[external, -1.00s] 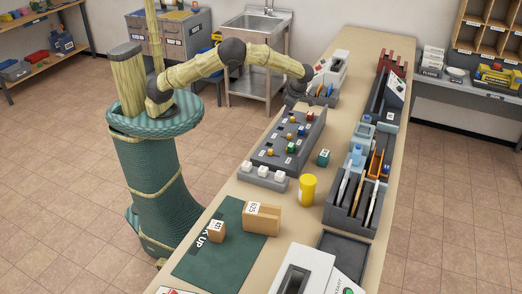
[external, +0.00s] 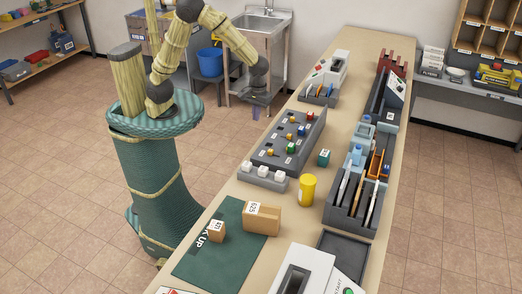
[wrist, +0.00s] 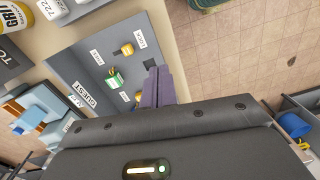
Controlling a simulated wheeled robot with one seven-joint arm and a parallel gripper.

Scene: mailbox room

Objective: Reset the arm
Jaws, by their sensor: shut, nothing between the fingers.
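The grey panel with small coloured pieces (external: 268,158) lies on the table, in front and to the right of my gripper. It also shows in the wrist view (wrist: 92,68), with white labels.
The long table (external: 345,125) carries a yellow cylinder (external: 307,189), a cardboard box (external: 262,219), a green mat (external: 205,263) and a slotted rack (external: 343,217). A metal sink (external: 258,22) and a blue bucket (external: 210,62) stand behind. Floor left of the table is free.

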